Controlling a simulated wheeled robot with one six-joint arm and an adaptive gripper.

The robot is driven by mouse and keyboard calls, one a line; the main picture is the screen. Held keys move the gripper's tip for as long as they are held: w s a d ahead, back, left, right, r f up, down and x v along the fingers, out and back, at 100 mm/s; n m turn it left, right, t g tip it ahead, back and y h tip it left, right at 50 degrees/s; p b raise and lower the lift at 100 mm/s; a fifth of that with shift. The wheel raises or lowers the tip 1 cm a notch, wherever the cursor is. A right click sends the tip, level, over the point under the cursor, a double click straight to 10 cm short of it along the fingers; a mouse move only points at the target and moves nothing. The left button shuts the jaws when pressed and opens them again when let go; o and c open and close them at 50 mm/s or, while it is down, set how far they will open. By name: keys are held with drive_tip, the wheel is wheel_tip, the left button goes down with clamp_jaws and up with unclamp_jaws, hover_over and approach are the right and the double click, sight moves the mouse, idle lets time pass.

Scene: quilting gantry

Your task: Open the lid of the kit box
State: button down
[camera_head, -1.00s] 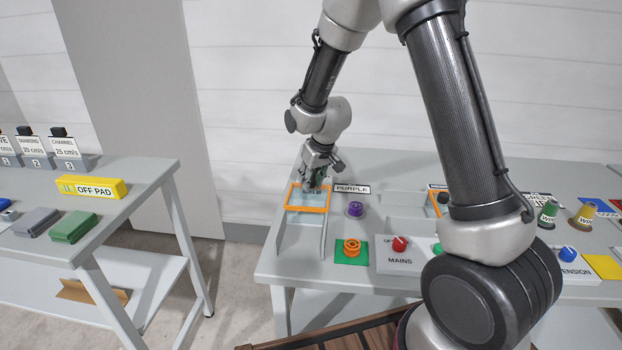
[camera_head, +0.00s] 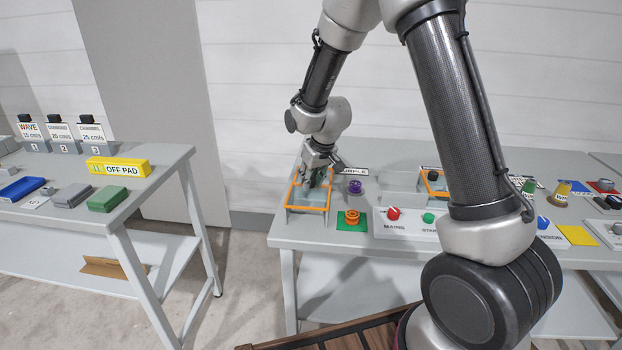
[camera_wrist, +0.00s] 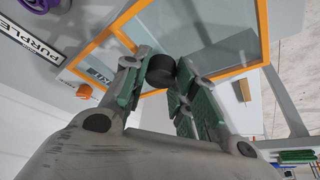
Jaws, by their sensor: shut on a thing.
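The clear panel with an orange frame (camera_head: 307,210) lies at the left end of the bench, over grey side rails. It appears to be the lid; the box under it is not clearly visible. In the wrist view the orange frame (camera_wrist: 215,73) and its glass fill the upper middle. A round black knob (camera_wrist: 160,69) stands on the panel between my fingertips. My gripper (camera_wrist: 160,78) is shut on this knob. In the head view my gripper (camera_head: 316,183) is over the panel and hides the knob.
A control box with a red knob (camera_head: 393,213) is farther right. Another bench (camera_head: 140,205) stands left across a floor gap.

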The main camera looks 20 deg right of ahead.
sight(319, 195)
drive_tip(key=c, duration=1.1)
unclamp_jaws()
drive_tip(key=shift+c, duration=0.2)
drive_tip(key=v, duration=1.2)
drive_tip(key=s+d+r+m, duration=0.1)
drive_tip(key=s+d+r, duration=0.2)
drive_tip(key=s, duration=0.7)
drive_tip(key=s+d+r+m, duration=0.1)
drive_tip(key=s+d+r, duration=0.3)
drive_tip(key=s, duration=0.6)
drive_tip(key=s+d+r+m+h, duration=0.1)
drive_tip(key=s+d+r, duration=0.2)
drive_tip(key=s+d, duration=0.3)
drive_tip(key=s, duration=0.4)
drive_tip(key=shift+s+d+r, duration=0.15)
drive_tip(key=shift+d+r, duration=0.15)
drive_tip(key=shift+r, duration=0.05)
